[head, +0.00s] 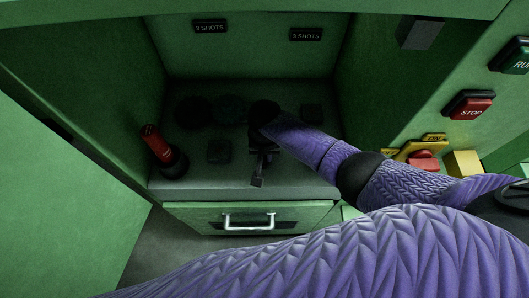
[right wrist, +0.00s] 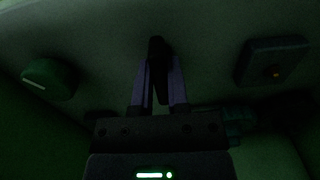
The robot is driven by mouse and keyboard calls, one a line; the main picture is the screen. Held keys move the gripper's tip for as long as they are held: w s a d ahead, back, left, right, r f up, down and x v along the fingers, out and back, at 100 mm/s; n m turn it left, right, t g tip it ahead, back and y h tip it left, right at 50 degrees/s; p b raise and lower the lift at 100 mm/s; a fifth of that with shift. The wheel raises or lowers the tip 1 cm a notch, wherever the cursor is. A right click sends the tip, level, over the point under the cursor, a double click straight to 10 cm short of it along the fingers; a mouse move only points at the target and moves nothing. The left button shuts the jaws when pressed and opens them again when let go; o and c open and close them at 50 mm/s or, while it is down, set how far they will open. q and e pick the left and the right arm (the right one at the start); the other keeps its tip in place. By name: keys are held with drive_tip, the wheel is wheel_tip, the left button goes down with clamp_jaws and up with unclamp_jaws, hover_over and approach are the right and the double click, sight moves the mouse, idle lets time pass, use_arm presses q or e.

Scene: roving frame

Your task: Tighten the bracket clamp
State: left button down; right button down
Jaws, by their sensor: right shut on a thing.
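My right gripper (head: 259,178) reaches from the right into a dim green recess, pointing down at its floor. In the right wrist view, its two purple fingers (right wrist: 159,88) are closed around an upright dark piece (right wrist: 156,62), which looks like a handle. I take this to be part of the bracket clamp, but it is too dark to be sure. My wrist hides most of what is under it in the head view. My left gripper is in neither view.
A red-topped black handle (head: 154,146) stands left in the recess. A green knob (right wrist: 48,78) and a dark box with an orange light (right wrist: 273,62) flank the gripper. A silver-handled drawer (head: 250,219) is below. A red STOP button (head: 468,106) is at right.

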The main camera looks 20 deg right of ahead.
drive_tip(key=shift+a+r+m+p, duration=0.1)
drive_tip(key=shift+m+p, duration=0.3)
drive_tip(key=shift+m, duration=0.1)
drive_tip(key=shift+m+p, duration=0.5)
drive_tip(key=shift+m, duration=0.3)
drive_tip(key=shift+m+p, duration=0.4)
drive_tip(key=shift+m, duration=0.5)
drive_tip(key=m, duration=0.2)
drive_tip(key=shift+w+a+m+p, duration=0.1)
drive_tip(key=shift+a+m+p, duration=0.05)
drive_tip(key=shift+m+p, duration=0.25)
drive_tip(key=m, duration=0.2)
drive_tip(key=shift+m, duration=0.3)
drive_tip(key=shift+w+m, duration=0.1)
drive_tip(key=shift+m, duration=0.8)
drive_tip(key=m, duration=0.4)
drive_tip(key=shift+w+m, duration=0.15)
drive_tip(key=shift+m, duration=0.75)
